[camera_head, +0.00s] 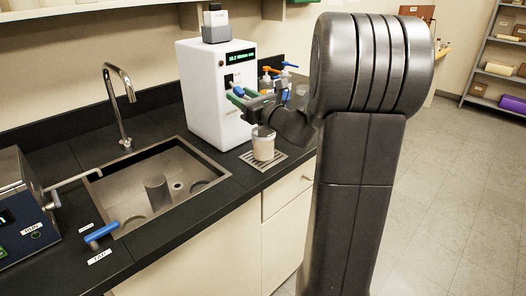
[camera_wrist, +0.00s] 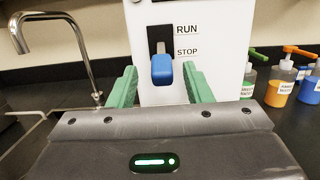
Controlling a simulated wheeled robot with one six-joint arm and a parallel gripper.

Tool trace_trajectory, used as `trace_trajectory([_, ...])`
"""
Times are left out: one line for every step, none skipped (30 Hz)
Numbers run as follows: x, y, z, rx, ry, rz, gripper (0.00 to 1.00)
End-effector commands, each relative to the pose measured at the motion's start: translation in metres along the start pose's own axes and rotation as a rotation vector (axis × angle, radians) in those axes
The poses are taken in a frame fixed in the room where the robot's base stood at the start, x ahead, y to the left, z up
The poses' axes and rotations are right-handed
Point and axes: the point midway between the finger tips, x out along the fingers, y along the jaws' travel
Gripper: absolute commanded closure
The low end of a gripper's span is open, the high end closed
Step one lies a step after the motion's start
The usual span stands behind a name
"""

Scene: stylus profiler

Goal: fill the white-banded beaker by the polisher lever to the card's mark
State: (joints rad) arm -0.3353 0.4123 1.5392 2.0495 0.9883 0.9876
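The white polisher (camera_head: 215,95) stands on the counter right of the sink, with a lit green display reading about 18.2. Its blue lever (camera_wrist: 162,70) sits at the low end of a black slot, by the STOP label and below RUN. My gripper (camera_wrist: 161,86) is open, its green fingers on either side of the lever with gaps between; it also shows in the head view (camera_head: 240,97). The beaker (camera_head: 263,148) with a whitish band stands upright on a drip grate (camera_head: 250,160), below my wrist. Its water level cannot be made out. I see no readable card.
A steel sink (camera_head: 150,205) with a tall faucet (camera_head: 122,105) lies left of the polisher, with a blue tap handle (camera_head: 101,232) at its front. Colored-cap bottles (camera_wrist: 280,82) stand right of the polisher. A boxy instrument (camera_head: 20,215) is at far left.

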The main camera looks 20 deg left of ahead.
Motion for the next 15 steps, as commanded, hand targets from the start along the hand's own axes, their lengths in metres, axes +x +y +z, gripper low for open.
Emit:
trace_trajectory([0.0000, -0.0003, 0.0008, 0.000, 0.000, -0.001, 0.55])
trace_trajectory([-0.0001, -0.0004, 0.0009, -0.001, 0.000, -0.001, 0.55])
trace_trajectory([-0.0001, -0.0005, 0.0009, -0.001, 0.000, -0.001, 0.55])
trace_trajectory([-0.0001, -0.0005, 0.0010, -0.001, 0.000, -0.001, 0.55])
trace_trajectory([-0.0001, -0.0005, 0.0010, -0.001, 0.000, -0.001, 0.58])
trace_trajectory([-0.0001, -0.0006, 0.0011, -0.001, -0.001, -0.001, 0.58])
trace_trajectory([-0.0001, -0.0006, 0.0011, -0.001, -0.001, -0.002, 0.58])
trace_trajectory([-0.0001, -0.0007, 0.0011, -0.001, -0.001, -0.002, 0.58])
trace_trajectory([-0.0001, -0.0007, 0.0012, -0.001, -0.001, -0.002, 0.58])
trace_trajectory([-0.0001, -0.0007, 0.0012, -0.001, -0.001, -0.002, 0.58])
trace_trajectory([-0.0002, -0.0008, 0.0012, -0.001, -0.001, -0.002, 0.58])
trace_trajectory([-0.0004, -0.0008, 0.0012, -0.001, -0.001, -0.002, 0.58])
trace_trajectory([-0.0011, -0.0009, 0.0011, -0.001, -0.001, -0.002, 0.58])
trace_trajectory([-0.0022, -0.0010, 0.0010, -0.002, -0.001, -0.002, 0.58])
trace_trajectory([-0.0047, -0.0011, 0.0008, -0.002, -0.001, -0.003, 0.58])
